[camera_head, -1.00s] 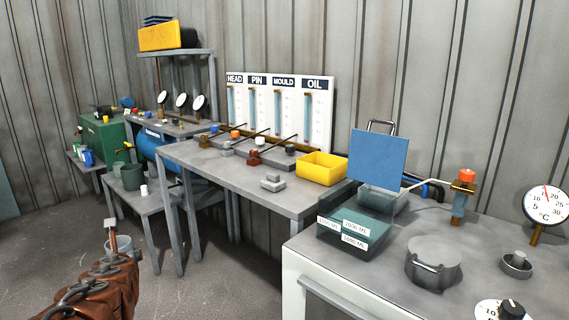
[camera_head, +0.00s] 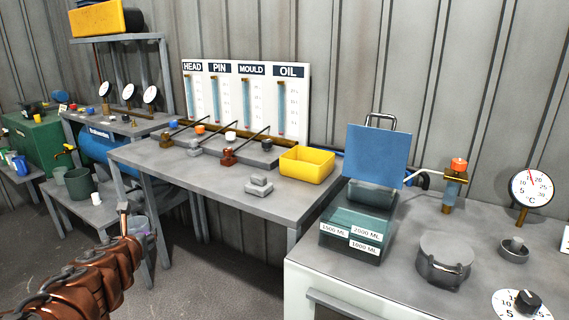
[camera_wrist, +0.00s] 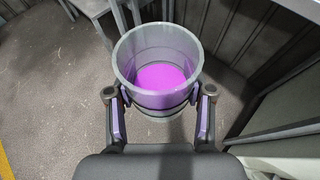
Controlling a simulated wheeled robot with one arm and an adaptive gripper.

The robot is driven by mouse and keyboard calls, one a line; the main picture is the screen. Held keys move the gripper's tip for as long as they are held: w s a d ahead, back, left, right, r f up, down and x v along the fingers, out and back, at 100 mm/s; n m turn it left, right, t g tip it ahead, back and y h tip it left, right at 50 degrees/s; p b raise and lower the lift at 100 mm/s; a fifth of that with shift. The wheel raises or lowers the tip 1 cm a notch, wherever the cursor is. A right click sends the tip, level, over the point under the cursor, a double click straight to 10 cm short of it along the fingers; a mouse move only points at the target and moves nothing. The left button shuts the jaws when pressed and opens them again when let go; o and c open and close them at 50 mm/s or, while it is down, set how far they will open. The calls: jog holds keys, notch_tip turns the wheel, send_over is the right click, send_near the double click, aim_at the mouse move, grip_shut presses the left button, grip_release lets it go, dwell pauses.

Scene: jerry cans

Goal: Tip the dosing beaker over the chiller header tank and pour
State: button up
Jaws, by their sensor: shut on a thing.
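My gripper (camera_wrist: 157,112) is shut on the dosing beaker (camera_wrist: 158,45), a clear grey cup with magenta liquid in its bottom. The beaker is upright, over the floor. In the head view the beaker (camera_head: 140,227) is partly hidden by my arm at the lower left, in front of the low bench. The chiller header tank (camera_head: 357,233) appears to be the teal see-through box with 1500, 2000 and 1000 ML labels. It stands on the white cabinet at the right, with its blue lid (camera_head: 376,154) raised. My gripper is well left of the tank.
A grey table (camera_head: 205,182) with level gauges and a yellow bin (camera_head: 307,164) stands between. A round grey cap (camera_head: 444,258), an orange-topped valve (camera_head: 456,180) and a dial gauge (camera_head: 531,188) are on the cabinet top (camera_head: 400,275). Floor shows between table and cabinet.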

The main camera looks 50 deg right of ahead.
jog(key=s+d+r+m+g+h+p, duration=0.3)
jog(key=s+d+m+g, duration=0.25)
jog(key=d, duration=0.55)
jog(key=s+d+r+m+g+h+p, duration=0.2)
jog(key=s+d+m+g+p, duration=0.15)
jog(key=s+d, duration=0.55)
jog(key=s+d+r+m+g+p, duration=0.1)
jog(key=s+d+m+g, duration=0.1)
jog(key=s+d, duration=0.1)
jog(key=s+d+r+m+g+y+p, duration=0.1)
jog(key=s+d+r+m+g, duration=0.1)
jog(key=s+d+g, duration=0.1)
jog(key=s+d+r+m+g+p, duration=0.1)
jog(key=s+d+r+m+g, duration=0.1)
jog(key=s+d+m, duration=0.1)
jog(key=shift+s+d+r+g, duration=0.1)
jog(key=shift+s+d+g, duration=0.15)
jog(key=shift+d, duration=0.3)
jog(key=shift+s+d+r+g, duration=0.15)
jog(key=shift+s+d, duration=0.15)
jog(key=shift+d, duration=0.25)
jog(key=s+d+r+m+g+y+p, duration=0.2)
jog(key=s+m+y, duration=0.3)
jog(key=s, duration=0.5)
jog(key=shift+s+d+r+g+y, duration=0.3)
jog(key=shift+s+d+r+g, duration=0.1)
jog(key=shift+d+r, duration=0.25)
